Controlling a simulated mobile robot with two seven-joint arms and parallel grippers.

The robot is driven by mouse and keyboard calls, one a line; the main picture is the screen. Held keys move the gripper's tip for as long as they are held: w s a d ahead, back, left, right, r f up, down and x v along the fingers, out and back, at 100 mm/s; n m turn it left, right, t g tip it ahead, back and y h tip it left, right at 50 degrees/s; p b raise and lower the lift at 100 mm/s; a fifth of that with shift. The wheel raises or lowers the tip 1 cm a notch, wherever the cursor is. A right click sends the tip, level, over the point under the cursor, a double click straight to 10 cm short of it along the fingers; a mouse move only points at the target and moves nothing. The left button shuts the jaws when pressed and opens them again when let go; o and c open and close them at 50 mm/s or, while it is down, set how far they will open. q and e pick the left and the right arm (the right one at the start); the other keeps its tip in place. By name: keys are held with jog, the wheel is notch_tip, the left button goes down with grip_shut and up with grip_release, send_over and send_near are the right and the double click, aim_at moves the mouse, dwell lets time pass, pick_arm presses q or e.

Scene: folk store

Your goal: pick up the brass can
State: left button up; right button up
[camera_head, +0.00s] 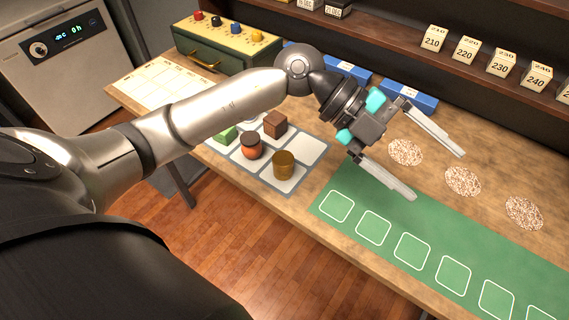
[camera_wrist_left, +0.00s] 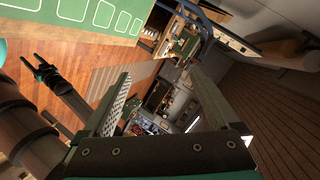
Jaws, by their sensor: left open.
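The brass can (camera_head: 284,165) is a short golden-brown cylinder. It stands upright on a white square of the grey grid mat (camera_head: 316,162), at the mat's front right corner in the head view. My left gripper (camera_head: 438,176) is open and empty. It is above the table to the right of the can, its fingers pointing right and away from it. In the left wrist view the open fingers (camera_wrist_left: 160,75) frame the distant room, and the can does not show.
An orange-and-dark can (camera_head: 250,146), a brown cube (camera_head: 275,124) and a green block (camera_head: 226,134) stand near the brass can. A green mat (camera_head: 333,228) with white outlines lies to the right. Speckled discs (camera_head: 462,181) lie behind it. A green drawer box (camera_head: 215,52) stands at the back.

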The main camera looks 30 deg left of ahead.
pick_arm(q)
jog(key=w+a+f+y, duration=0.2)
jog(key=a+f+y, duration=0.3)
jog(key=a, duration=0.2)
jog(key=n+y, duration=0.5)
jog(key=y, duration=0.3)
send_over(283, 157)
jog(key=f, duration=0.7)
jog(key=f+b, duration=0.1)
jog(key=f, duration=0.2)
jog(key=shift+s+d+f, duration=0.2)
jog(key=shift+d+f, duration=0.05)
jog(key=shift+d, duration=0.05)
jog(key=shift+w+a+f+b, duration=0.1)
jog(key=shift+a+f+b, duration=0.1)
jog(key=shift+f, duration=1.15)
jog(key=shift+a+f+b, duration=0.1)
jog(key=shift+f+b, duration=0.1)
jog(key=shift+f, duration=1.1)
jog(key=shift+c, duration=0.2)
grip_shut()
